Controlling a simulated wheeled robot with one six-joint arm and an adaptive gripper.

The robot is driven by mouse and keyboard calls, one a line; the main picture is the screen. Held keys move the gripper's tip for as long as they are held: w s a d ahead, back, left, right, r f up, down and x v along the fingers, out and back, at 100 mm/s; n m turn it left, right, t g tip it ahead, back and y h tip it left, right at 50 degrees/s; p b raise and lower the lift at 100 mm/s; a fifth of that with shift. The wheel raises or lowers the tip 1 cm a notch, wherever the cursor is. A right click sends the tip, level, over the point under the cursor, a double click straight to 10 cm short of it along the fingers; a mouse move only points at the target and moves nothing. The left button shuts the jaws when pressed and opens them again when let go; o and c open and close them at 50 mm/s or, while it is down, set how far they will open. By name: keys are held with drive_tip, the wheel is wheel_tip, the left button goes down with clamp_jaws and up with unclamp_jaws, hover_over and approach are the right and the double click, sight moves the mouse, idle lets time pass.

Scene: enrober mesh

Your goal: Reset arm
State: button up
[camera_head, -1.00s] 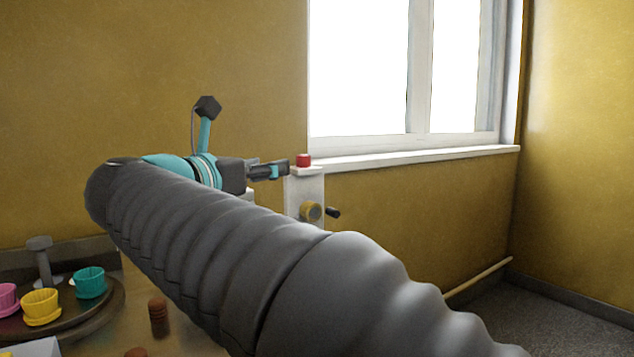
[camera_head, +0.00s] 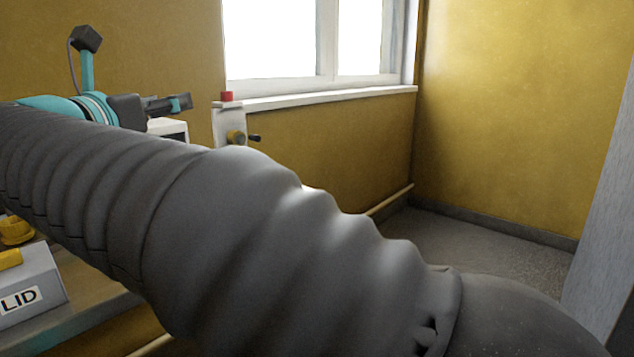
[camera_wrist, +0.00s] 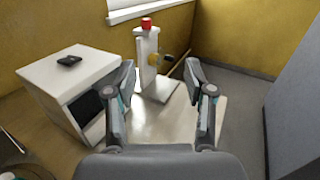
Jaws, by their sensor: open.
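My gripper (camera_head: 180,103) is at the upper left of the head view, at the end of my dark ribbed arm. In the wrist view my gripper (camera_wrist: 163,105) shows two fingers spread wide apart with nothing between them. The arm crosses the head view from upper left to lower right and hides much of the table.
A white post (camera_wrist: 148,48) with a red top and yellow knob stands beyond the fingers. A white box (camera_wrist: 68,72) with a black item on top stands left. A grey box marked LID (camera_head: 30,283) is at lower left. Open floor (camera_head: 470,250) lies right.

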drive_tip(key=w+d+r+n+t+y, duration=0.3)
drive_tip(key=w+d+r+n+y, duration=0.3)
drive_tip(key=n, duration=0.4)
drive_tip(key=s+d+f+n+g+y, duration=0.2)
drive_tip(key=d+f+n+y, duration=0.4)
drive_tip(key=n, duration=0.5)
drive_tip(key=s+d+f+n+g+h, duration=0.2)
drive_tip(key=s+d+f+n+g, duration=0.2)
drive_tip(key=s+d+f, duration=0.3)
drive_tip(key=s+d+f+n+g+h, duration=0.3)
drive_tip(key=s+d+f+n+g, duration=0.2)
drive_tip(key=d+f, duration=0.6)
drive_tip(key=s+d+f+n+g+h, duration=0.2)
drive_tip(key=s+d+f+n+g, duration=0.2)
drive_tip(key=f, duration=1.5)
drive_tip(key=s+d+n, duration=0.3)
drive_tip(key=s+d, duration=0.2)
drive_tip(key=s, duration=0.2)
drive_tip(key=shift+s+n+h, duration=0.25)
drive_tip(key=shift+n+h, duration=0.15)
